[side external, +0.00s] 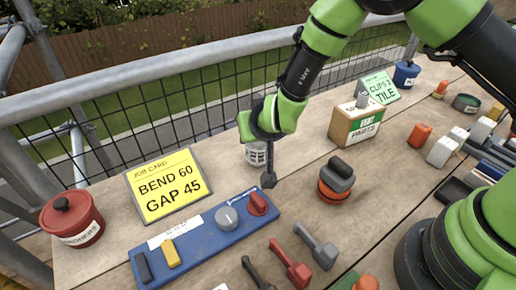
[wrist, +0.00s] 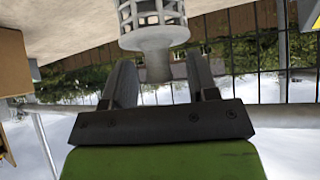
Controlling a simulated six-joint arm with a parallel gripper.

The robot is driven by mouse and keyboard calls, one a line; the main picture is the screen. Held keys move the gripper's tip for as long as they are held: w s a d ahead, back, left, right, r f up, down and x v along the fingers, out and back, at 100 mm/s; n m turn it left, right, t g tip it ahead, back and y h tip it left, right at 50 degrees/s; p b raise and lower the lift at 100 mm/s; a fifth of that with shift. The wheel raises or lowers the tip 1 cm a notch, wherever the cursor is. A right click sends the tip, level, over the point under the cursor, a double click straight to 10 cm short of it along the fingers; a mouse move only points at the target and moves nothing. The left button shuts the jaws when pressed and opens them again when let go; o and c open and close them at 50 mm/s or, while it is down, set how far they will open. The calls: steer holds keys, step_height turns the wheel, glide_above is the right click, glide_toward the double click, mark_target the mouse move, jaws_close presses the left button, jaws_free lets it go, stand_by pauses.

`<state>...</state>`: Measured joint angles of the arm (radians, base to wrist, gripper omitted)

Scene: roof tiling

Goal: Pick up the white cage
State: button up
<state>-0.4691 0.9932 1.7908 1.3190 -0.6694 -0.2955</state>
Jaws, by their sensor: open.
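The white cage (wrist: 152,20) is at the top of the wrist view, with slotted walls, a grey rounded collar and a narrow neck. Its far end is cut off by the picture edge. In the side view the cage (side external: 255,155) is at the bench's rear edge, partly hidden by my gripper (side external: 268,180). In the wrist view my gripper (wrist: 160,64) is open, one finger on each side of the neck. Gaps show between the neck and both fingers, and nothing is gripped.
A blue panel with knobs (side external: 197,242) lies in front. A yellow job card (side external: 168,185) and red lidded pot (side external: 72,219) are left. An orange-and-grey knobbed object (side external: 337,180) and wooden box (side external: 358,122) are right. A mesh railing (side external: 130,140) runs behind.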

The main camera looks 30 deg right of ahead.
steer(key=c, duration=1)
steer(key=shift+r, duration=0.15)
